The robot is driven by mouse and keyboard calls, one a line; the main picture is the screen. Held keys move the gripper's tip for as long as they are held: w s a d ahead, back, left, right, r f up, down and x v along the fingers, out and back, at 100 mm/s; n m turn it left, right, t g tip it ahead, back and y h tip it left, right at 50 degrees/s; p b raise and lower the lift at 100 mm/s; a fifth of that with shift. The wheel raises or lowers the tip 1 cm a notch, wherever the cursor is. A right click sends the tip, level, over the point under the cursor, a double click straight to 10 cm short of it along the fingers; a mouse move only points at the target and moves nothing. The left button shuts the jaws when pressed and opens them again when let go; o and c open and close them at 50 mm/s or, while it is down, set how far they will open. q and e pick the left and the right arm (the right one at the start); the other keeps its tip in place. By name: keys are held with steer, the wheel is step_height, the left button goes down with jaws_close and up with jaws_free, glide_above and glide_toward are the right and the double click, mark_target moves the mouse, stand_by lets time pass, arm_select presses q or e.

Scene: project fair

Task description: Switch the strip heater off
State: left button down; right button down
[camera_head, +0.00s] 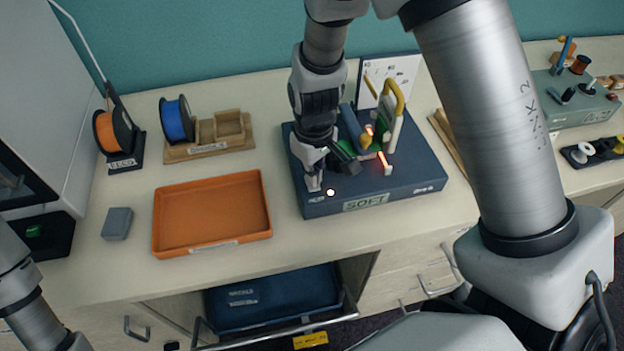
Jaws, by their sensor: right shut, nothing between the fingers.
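The strip heater is a dark blue box (415,184) on the bench, with a label reading "SOFT" on its front. Short stretches of its element (384,160) glow orange-red. A small white spot (330,192), like a lit lamp, shows near its front left edge. My right gripper (347,164) is shut and empty, low over the left part of the box. It hides what lies beneath it, and I cannot tell whether it touches anything. I cannot clearly make out the switch. My left gripper is out of view.
An orange tray (212,243) lies empty to the left of the heater. A yellow handle (398,96) stands up at the heater's back. Blue (176,120) and orange (112,132) spools stand at the back left. An open drawer (285,331) holds a blue bin below the bench.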

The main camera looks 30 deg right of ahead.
steer(key=shift+f+b, duration=0.65)
steer(key=shift+f, duration=0.3)
stand_by(0.3)
steer(key=shift+s, duration=0.1)
step_height(320, 180, up, 7)
steer(key=p, duration=0.6)
steer(key=shift+p, duration=0.4)
